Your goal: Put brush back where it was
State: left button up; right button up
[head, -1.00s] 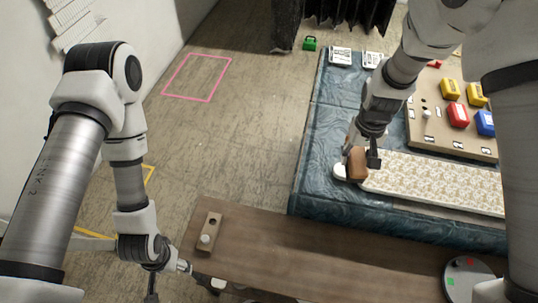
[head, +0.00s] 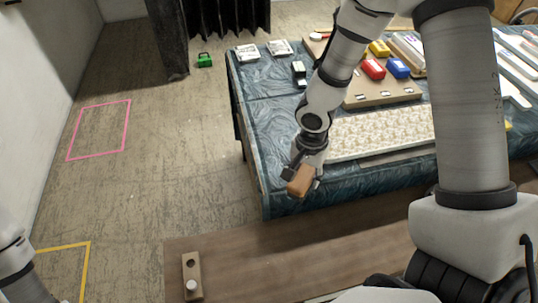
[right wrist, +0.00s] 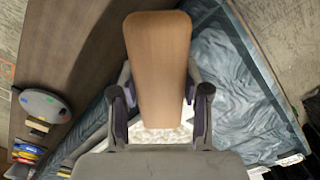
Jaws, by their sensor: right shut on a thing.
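The brush, seen as a brown wooden block (head: 299,184), is in my right gripper (head: 304,172), which is shut on it. The gripper holds it near the left front part of the blue cloth-covered table, just left of the patterned board (head: 385,130). In the right wrist view the brush (right wrist: 158,60) shows as a long smooth wooden piece between the two fingers (right wrist: 160,100). Its bristles cannot be seen. Of my left arm only a part shows at the left edge of the head view; its gripper is out of view.
The blue table (head: 265,115) carries a board with red, yellow and blue blocks (head: 384,94) and white packets (head: 247,52). A brown bench (head: 300,255) in front holds a small wooden plate with a white knob (head: 192,278).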

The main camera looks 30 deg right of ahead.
jog(key=w+p, duration=0.2)
jog(key=w+a+p, duration=0.1)
jog(key=w+p, duration=0.3)
jog(key=shift+w+a+r, duration=0.1)
jog(key=shift+w+a, duration=0.15)
jog(key=shift+a, duration=0.15)
jog(key=w, duration=0.1)
jog(key=w+a, duration=0.1)
jog(key=w, duration=0.1)
jog(key=w+f+p, duration=0.1)
jog(key=w, duration=0.1)
jog(key=shift+w+a+f, duration=0.1)
jog(key=shift+w+a, duration=0.05)
jog(key=shift+a, duration=0.2)
notch_tip(320, 180, down, 3)
jog(key=shift+r+p, duration=0.1)
jog(key=shift+p, duration=0.65)
jog(key=shift+f, duration=0.35)
pick_arm(q)
notch_tip(320, 180, up, 11)
jog(key=shift+f, duration=0.2)
pick_arm(e)
jog(key=shift+f, duration=0.1)
pick_arm(q)
jog(key=shift+f, duration=0.1)
pick_arm(e)
jog(key=o, duration=1)
jog(key=shift+f, duration=0.1)
